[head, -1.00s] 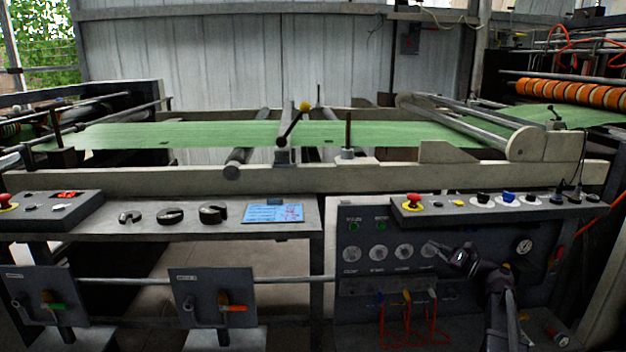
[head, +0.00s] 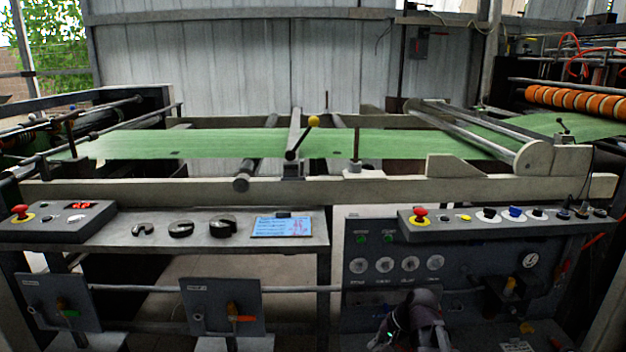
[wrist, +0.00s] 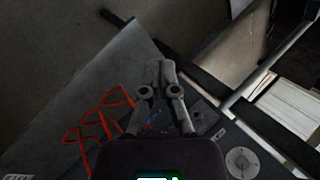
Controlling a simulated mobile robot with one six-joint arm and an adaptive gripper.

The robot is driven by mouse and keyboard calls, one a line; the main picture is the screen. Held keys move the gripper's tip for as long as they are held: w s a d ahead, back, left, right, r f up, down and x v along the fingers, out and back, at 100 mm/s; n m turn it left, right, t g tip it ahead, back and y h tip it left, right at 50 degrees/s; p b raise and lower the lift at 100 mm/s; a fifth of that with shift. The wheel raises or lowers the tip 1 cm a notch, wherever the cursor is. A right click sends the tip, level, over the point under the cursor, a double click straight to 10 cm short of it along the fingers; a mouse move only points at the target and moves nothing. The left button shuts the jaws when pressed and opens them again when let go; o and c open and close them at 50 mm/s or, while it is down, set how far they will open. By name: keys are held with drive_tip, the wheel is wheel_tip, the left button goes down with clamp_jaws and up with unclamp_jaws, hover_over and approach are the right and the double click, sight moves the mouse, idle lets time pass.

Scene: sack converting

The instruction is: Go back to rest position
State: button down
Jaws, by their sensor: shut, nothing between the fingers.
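My gripper (wrist: 160,68) shows in the wrist view with its two grey fingers together and nothing between them. It points down past the front of the dark control panel and is clear of everything I can see. In the head view my arm is folded low at the bottom edge, in front of the lower part of the control panel (head: 362,289). The fingertips are hard to make out there.
The panel has dials and a gauge (head: 530,260). Orange-red hoses (wrist: 98,118) lie close to the gripper in the wrist view. A console with a red button (head: 420,215) sits above. Two lever plates (head: 222,306) stand left. Green sheet (head: 220,144) crosses the machine behind.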

drive_tip(key=s+n+g+h+p, duration=0.2)
drive_tip(key=s+n+h, duration=0.35)
drive_tip(key=s, duration=0.25)
wheel_tip(320, 180, up, 37)
drive_tip(key=p, duration=3.7)
drive_tip(key=shift+d+p, duration=0.3)
drive_tip(key=shift+d, duration=0.1)
drive_tip(key=shift+r+h, duration=0.1)
drive_tip(key=shift+h, duration=0.15)
